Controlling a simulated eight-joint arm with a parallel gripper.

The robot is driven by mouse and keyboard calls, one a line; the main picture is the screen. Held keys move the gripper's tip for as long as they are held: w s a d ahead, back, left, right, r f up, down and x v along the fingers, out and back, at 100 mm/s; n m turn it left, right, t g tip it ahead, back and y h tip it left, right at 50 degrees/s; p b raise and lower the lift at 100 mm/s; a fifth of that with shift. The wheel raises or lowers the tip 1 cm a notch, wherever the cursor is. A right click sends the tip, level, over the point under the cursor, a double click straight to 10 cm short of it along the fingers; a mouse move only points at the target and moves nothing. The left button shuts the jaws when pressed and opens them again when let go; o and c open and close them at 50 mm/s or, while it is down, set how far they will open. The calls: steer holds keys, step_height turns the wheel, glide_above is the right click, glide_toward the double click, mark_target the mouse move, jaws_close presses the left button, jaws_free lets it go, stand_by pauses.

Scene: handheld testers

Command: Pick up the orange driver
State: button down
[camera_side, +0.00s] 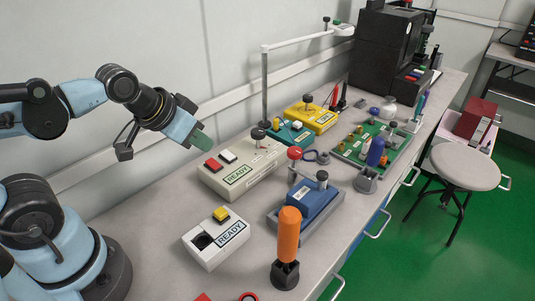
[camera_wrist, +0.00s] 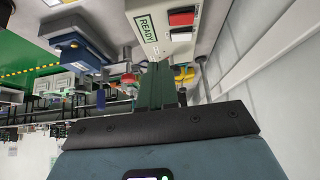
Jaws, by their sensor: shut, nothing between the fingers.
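The orange driver (camera_side: 289,235) stands upright in a small dark holder (camera_side: 285,274) at the near front edge of the bench in the side view. Its lower part is hidden in the holder. I cannot make it out in the wrist view. My gripper (camera_side: 200,139) is raised above the back of the bench, left of and well apart from the driver. Its green fingers (camera_wrist: 155,86) are together and empty in the wrist view.
A white READY box with a yellow button (camera_side: 216,238) sits left of the driver. A blue device (camera_side: 312,205) stands close behind it. A larger READY box (camera_side: 240,166) with red and white buttons lies near my gripper. A tall lamp post (camera_side: 265,90) rises behind.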

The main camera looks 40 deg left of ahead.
steer(key=c, duration=0.7)
jaws_free()
step_height(320, 180, up, 9)
steer(key=m+g, duration=0.2)
steer(key=g, duration=0.5)
glide_above(293, 209)
steer(key=shift+a, duration=0.1)
steer(key=shift+f, duration=0.1)
step_height(293, 209, down, 6)
steer(key=shift+f, duration=0.2)
steer(key=shift+s+f, duration=0.15)
steer(key=shift+f, duration=1.2)
steer(key=shift+s+f, duration=0.15)
steer(key=shift+f, duration=1.15)
